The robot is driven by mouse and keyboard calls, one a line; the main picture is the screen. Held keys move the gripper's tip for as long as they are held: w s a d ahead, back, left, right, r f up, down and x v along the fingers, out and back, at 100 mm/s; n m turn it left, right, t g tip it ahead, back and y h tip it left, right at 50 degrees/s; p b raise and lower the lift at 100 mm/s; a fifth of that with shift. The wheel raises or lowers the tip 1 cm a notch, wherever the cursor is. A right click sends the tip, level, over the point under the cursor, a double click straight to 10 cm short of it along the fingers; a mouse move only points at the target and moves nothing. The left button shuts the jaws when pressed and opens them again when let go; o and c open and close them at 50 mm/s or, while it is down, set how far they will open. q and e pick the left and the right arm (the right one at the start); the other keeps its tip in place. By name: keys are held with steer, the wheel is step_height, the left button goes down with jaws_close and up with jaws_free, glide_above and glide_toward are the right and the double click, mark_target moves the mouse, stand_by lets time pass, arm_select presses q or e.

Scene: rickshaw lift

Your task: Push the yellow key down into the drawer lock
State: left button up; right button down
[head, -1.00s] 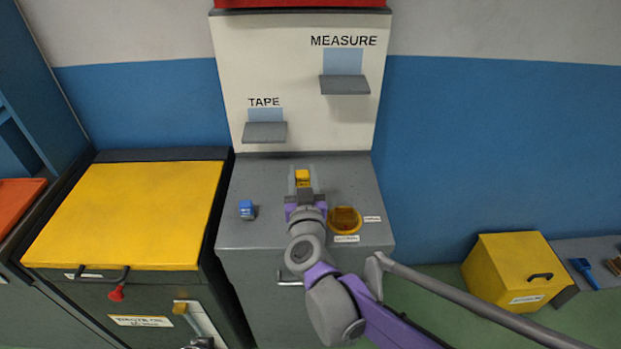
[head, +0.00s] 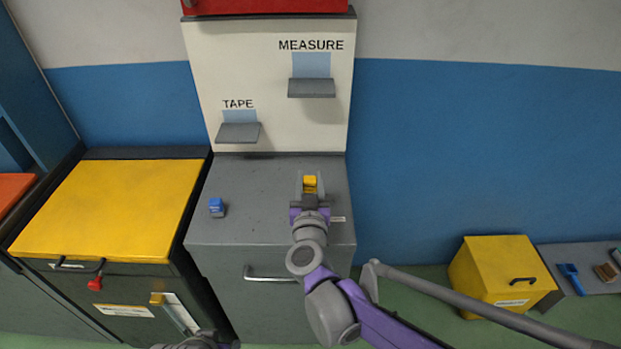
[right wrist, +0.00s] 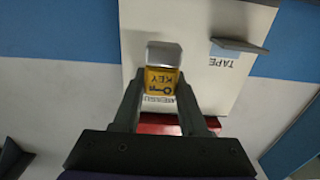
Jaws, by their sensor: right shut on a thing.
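In the head view the gripper and key are over the right part of the grey drawer cabinet (head: 255,180). The gap below the key cannot be judged. The drawer lock cannot be made out; my right wrist covers part of the cabinet top. My left gripper's fingers do not show.
A blue block (head: 217,207) stands at the cabinet top's left. The drawer handle (head: 268,276) is on the front. A panel with a TAPE shelf (head: 238,132) and a MEASURE shelf (head: 311,88) rises behind. A yellow-lidded chest (head: 110,205) stands left, a yellow box (head: 500,270) right.

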steer(key=shift+f+b, duration=1.45)
steer(key=shift+f, duration=0.85)
steer(key=shift+f+b, duration=0.5)
steer(key=shift+f, duration=0.1)
steer(key=shift+f+b, duration=1.4)
steer(key=shift+f, duration=0.15)
stand_by(0.5)
